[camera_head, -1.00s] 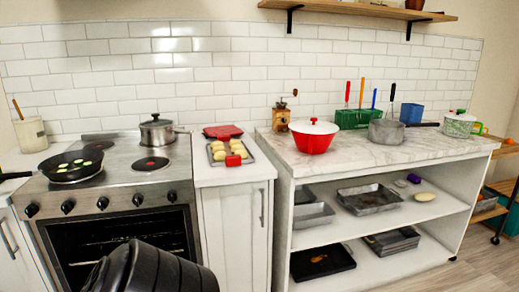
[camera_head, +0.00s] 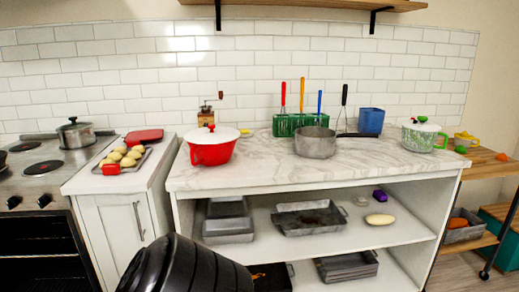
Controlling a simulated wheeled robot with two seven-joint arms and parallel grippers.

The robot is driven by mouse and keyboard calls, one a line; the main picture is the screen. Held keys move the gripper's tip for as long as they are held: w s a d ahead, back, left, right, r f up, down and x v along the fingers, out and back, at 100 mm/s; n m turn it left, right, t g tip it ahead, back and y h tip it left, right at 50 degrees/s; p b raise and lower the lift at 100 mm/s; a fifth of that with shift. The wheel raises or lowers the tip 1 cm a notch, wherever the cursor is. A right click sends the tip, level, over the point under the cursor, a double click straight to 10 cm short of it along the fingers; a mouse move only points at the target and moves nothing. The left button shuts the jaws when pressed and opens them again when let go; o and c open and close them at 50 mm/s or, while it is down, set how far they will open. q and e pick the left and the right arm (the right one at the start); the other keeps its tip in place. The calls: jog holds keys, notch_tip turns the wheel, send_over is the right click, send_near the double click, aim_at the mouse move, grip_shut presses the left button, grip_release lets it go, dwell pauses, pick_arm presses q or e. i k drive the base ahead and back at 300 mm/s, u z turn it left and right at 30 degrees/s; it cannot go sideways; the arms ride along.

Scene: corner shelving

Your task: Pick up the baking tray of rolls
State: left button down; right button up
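The baking tray (camera_head: 143,154) holds several pale rolls (camera_head: 123,156) and sits on the small white counter at the left, between the stove and the marble-topped unit. A red item (camera_head: 111,170) lies at its front edge, and a flat red item (camera_head: 144,135) is at its back. Neither of my grippers shows in the head view.
The stove (camera_head: 40,185) is at the left with a steel pot (camera_head: 76,136). The marble counter (camera_head: 270,172) bears a red pot (camera_head: 211,147), a grinder, a grey saucepan (camera_head: 315,143) and a green utensil holder. Metal pans (camera_head: 308,218) lie on the shelves below. Marble is clear at the front.

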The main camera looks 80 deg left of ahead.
aim_at(124, 156)
jog(key=u, duration=4.8)
jog(key=k, duration=1.25)
jog(key=z, duration=0.75)
jog(key=i, duration=1.65)
